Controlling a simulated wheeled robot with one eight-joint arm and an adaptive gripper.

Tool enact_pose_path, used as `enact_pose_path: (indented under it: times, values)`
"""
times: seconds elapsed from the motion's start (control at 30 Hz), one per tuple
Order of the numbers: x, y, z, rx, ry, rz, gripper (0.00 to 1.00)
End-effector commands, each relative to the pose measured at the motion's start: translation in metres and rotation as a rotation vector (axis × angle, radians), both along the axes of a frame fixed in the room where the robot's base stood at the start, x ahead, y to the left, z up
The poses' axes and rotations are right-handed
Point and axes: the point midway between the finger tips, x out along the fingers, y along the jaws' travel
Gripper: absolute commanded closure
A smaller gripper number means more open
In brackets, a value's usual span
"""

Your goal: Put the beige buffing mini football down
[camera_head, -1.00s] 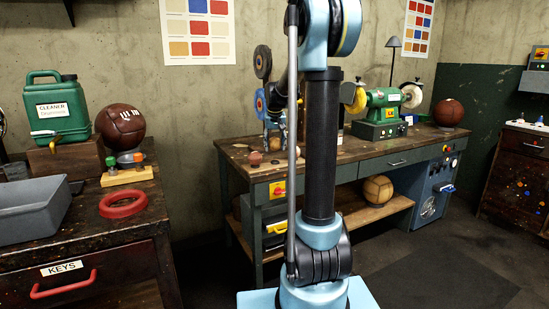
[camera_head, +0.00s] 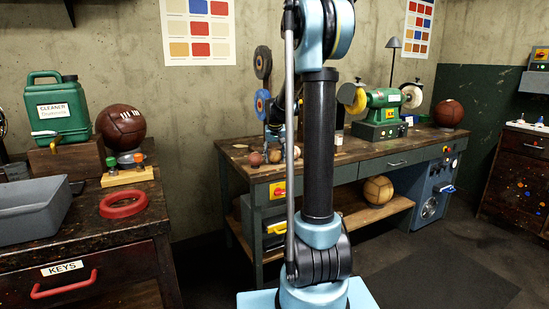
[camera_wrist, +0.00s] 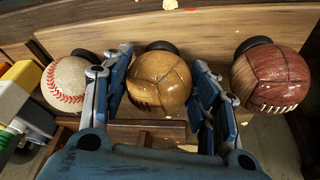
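The beige mini football (camera_wrist: 160,78) is in the middle of the wrist view, between the two fingers of my gripper (camera_wrist: 163,72). It has dark stitching at its lower left and a dark round shape behind it. One blue finger is close on each side, and I cannot tell whether they press on the ball or stand just clear. In the head view the gripper and that ball are mostly hidden behind my arm, near the left end of the workbench (camera_head: 330,160).
A white baseball with red stitching (camera_wrist: 66,82) is left of the gripper, and a reddish-brown mini football (camera_wrist: 270,79) is right of it, in the same row. The green grinding machine (camera_head: 383,108) stands further right on the bench. A tan ball (camera_head: 377,189) lies on the lower shelf.

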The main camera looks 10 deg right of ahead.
Motion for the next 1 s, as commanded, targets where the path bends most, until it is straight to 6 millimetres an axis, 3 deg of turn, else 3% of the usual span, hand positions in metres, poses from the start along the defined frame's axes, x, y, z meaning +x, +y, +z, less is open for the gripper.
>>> enact_pose_path:
  times: [0.53,1.0]
  values:
    - [-0.001,-0.001,0.008,0.0,0.0,-0.001,0.28]
    - [-0.027,0.003,0.084,0.0,0.0,-0.001,0.28]
